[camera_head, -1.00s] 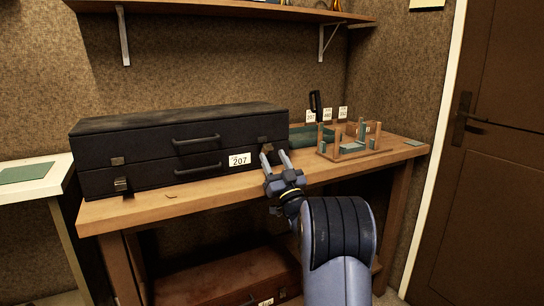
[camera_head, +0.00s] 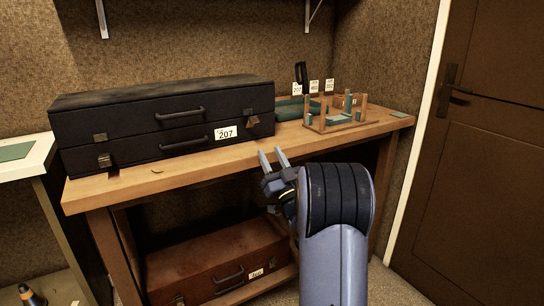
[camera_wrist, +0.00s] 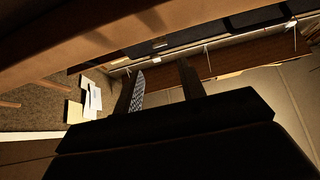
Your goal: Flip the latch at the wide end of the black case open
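The black case (camera_head: 160,118) lies closed on the wooden bench, with two handles and a white 207 label on its front. A metal latch (camera_head: 103,160) shows near its left end, below a small plate. Another latch (camera_head: 253,120) shows near its right end, small and dark. I cannot tell which end is wider, or surely whether either latch is flipped. My gripper (camera_head: 272,156) is open and empty, its fingers apart in front of the bench edge, below and right of the right latch. In the wrist view, the gripper (camera_wrist: 163,80) has its two fingers apart with nothing between.
The bench (camera_head: 190,172) front edge lies just beyond my fingers. A wooden rack (camera_head: 334,118) and several number cards stand right of the case. A brown case (camera_head: 215,262) sits on the lower shelf. A door (camera_head: 475,150) is at right, a white table (camera_head: 35,165) at left.

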